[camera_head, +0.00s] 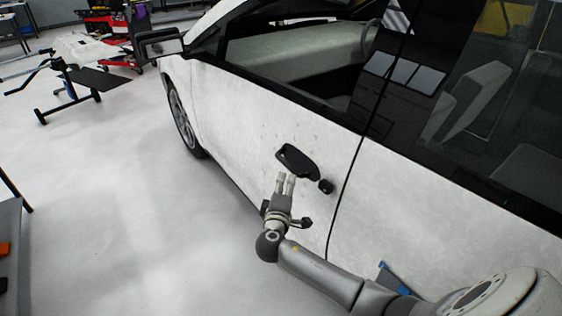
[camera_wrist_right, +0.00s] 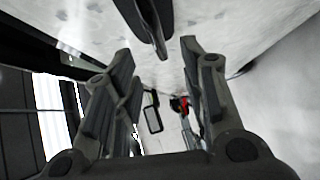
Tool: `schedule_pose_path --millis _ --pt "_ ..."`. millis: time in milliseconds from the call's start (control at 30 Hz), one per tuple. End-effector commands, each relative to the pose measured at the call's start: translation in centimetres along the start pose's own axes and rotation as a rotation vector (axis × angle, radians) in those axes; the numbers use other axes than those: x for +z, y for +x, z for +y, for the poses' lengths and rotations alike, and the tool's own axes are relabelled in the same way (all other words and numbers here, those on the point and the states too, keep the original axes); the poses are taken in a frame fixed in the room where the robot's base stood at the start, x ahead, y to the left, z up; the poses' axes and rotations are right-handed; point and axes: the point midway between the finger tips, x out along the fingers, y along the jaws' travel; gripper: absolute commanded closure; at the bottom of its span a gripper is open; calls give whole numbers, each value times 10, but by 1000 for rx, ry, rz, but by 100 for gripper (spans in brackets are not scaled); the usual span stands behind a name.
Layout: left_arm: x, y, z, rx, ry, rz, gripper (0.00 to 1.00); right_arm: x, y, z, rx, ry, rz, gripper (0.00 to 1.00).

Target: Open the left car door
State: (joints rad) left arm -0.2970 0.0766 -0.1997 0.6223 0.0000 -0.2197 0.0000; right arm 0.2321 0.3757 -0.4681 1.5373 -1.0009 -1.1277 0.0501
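The white front car door (camera_head: 235,110) is on the near side of the car, and it looks flush with the panel behind it. Its black handle (camera_head: 296,160) sits near the door's rear edge, with a small round black piece (camera_head: 326,187) beside it. My right gripper (camera_head: 287,180) is just below the handle, its fingers pointing towards it. In the right wrist view, the right gripper (camera_wrist_right: 156,60) has its two fingers spread with nothing between them. The dark handle (camera_wrist_right: 150,22) shows beyond the fingertips at the top. My left gripper is not in view.
The side mirror (camera_head: 160,45) sticks out at the door's front end and also shows in the right wrist view (camera_wrist_right: 152,115). A black stand (camera_head: 75,85) and red equipment (camera_head: 112,55) are at the back left. A dark table (camera_head: 12,235) edges in at left. The floor alongside the door is clear.

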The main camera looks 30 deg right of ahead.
Motion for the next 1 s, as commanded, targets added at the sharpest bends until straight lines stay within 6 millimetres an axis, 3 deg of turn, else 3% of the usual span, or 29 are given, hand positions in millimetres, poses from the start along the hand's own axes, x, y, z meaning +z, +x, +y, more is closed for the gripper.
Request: schedule_pose_path --millis 167,600,1000 --pt "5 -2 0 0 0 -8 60 0 15 4 8 0 -3 61" --pt "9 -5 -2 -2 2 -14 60 0 84 2 4 -1 -3 61" --pt "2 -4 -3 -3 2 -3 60 0 107 1 2 1 0 61"
